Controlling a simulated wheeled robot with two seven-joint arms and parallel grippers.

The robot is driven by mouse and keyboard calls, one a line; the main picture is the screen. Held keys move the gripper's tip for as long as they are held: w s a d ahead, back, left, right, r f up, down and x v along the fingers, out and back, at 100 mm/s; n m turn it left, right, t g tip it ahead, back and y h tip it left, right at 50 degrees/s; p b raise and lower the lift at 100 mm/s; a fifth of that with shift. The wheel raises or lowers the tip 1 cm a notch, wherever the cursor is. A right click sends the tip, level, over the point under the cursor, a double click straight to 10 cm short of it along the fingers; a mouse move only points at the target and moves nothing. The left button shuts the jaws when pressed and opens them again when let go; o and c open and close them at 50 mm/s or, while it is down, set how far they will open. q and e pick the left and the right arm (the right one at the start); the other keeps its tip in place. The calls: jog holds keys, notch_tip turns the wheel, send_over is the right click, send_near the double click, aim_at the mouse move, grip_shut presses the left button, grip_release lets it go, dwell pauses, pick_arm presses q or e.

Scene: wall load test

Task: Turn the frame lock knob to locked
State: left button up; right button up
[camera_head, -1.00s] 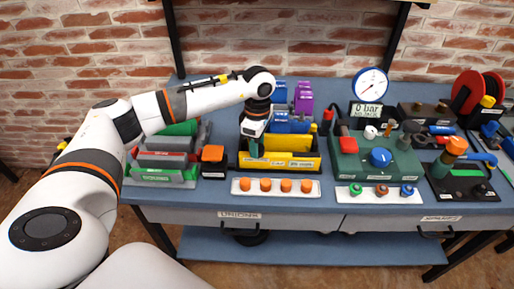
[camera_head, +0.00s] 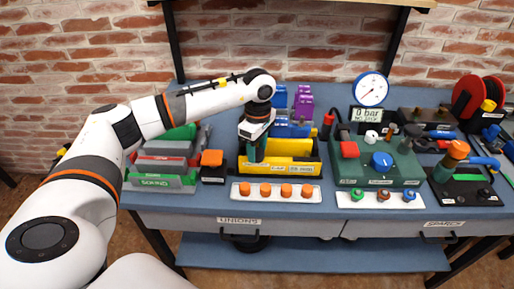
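My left gripper (camera_head: 252,152) comes down from the wrist over the left end of a black tray (camera_head: 243,171) that holds yellow blocks (camera_head: 290,166). Its fingertips are small and partly merge with the tray, so I cannot tell how far apart they are or whether they touch anything. No knob can be read as the frame lock. An orange knob or cap (camera_head: 212,158) sits on a black block just left of the tray, apart from the gripper. Another orange knob (camera_head: 458,150) stands on a dark unit at the right. My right gripper is not in view.
Left is a rack of green, red and grey plates (camera_head: 161,180). A white strip with several orange caps (camera_head: 276,191) lies in front of the tray. A green unit with a blue knob (camera_head: 382,161) and a gauge (camera_head: 370,89) stands right. The blue bench (camera_head: 215,205) has a clear front strip.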

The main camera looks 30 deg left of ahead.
aim_at(258, 151)
pick_arm(q)
jog(key=shift+o, duration=0.8)
notch_tip(258, 151, up, 12)
jog(key=b, duration=0.1)
jog(key=shift+w, duration=0.1)
